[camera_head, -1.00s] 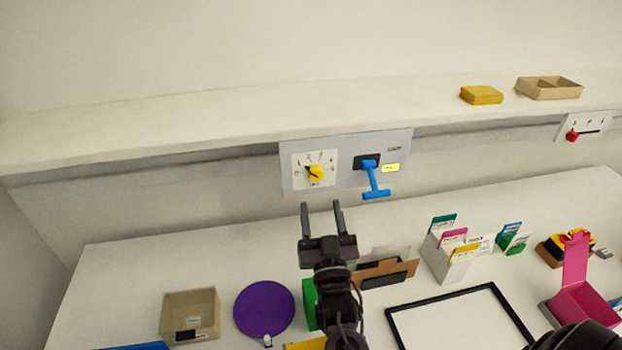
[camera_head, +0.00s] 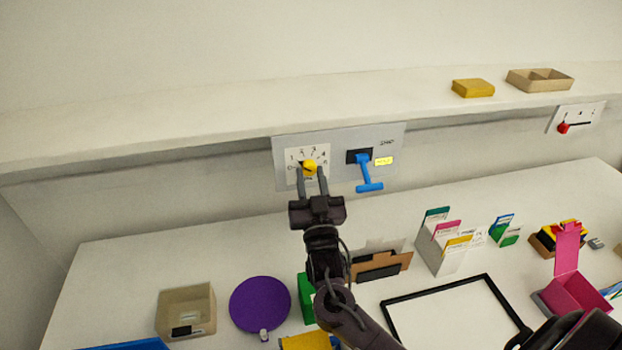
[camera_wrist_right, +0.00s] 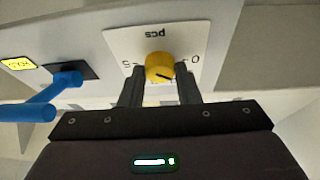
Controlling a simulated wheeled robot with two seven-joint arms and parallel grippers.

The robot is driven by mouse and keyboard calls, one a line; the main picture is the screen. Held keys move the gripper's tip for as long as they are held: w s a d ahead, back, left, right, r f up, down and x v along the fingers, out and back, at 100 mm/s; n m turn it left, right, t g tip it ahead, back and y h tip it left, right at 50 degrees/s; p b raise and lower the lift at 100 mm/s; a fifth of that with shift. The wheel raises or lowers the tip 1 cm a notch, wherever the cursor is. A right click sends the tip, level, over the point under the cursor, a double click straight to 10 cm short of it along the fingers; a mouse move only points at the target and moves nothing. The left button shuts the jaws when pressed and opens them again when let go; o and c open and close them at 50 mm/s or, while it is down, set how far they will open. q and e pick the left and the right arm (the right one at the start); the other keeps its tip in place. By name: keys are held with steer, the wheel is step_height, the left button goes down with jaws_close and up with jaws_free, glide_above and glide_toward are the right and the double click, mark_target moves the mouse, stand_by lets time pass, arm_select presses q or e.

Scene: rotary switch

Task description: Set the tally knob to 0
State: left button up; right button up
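The tally knob (camera_head: 310,168) is yellow, on a white numbered dial (camera_head: 322,152) on the grey wall panel (camera_head: 341,142). In the right wrist view the knob (camera_wrist_right: 160,67) appears upside down, with 0 at the right. Its black mark points right and slightly down there, close to 0, seemingly a little toward 1. My right gripper (camera_head: 312,178) is at the knob with its fingers apart, one on each side. It also shows in the right wrist view (camera_wrist_right: 160,88). I cannot tell whether the fingers touch the knob. My left gripper is not in view.
A blue lever (camera_head: 366,172) sits right of the knob on the same panel, beside a yellow label (camera_head: 384,161). The shelf (camera_head: 200,122) runs above the panel. Below are a purple disc (camera_head: 260,304), a beige bin (camera_head: 186,311) and a card holder (camera_head: 440,248).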

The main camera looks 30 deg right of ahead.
steer(key=c, duration=0.3)
steer(key=shift+n, duration=0.4)
steer(key=n+y, duration=0.1)
steer(key=n, duration=0.1)
steer(key=n+y+p, duration=0.1)
steer(key=n, duration=0.1)
steer(key=shift+d+r+n+t+y+p, duration=0.1)
steer(key=shift+d+n+t+y+p, duration=0.05)
steer(key=shift+n+t+y+p, duration=0.2)
steer(key=shift+s+d+n+y+p, duration=0.15)
steer(key=shift+n+y+p, duration=0.9)
steer(key=shift+n, duration=1.5)
steer(key=shift+y+b, duration=0.3)
steer(key=shift+y, duration=0.2)
steer(key=o, duration=0.9)
steer(key=shift+o, duration=0.2)
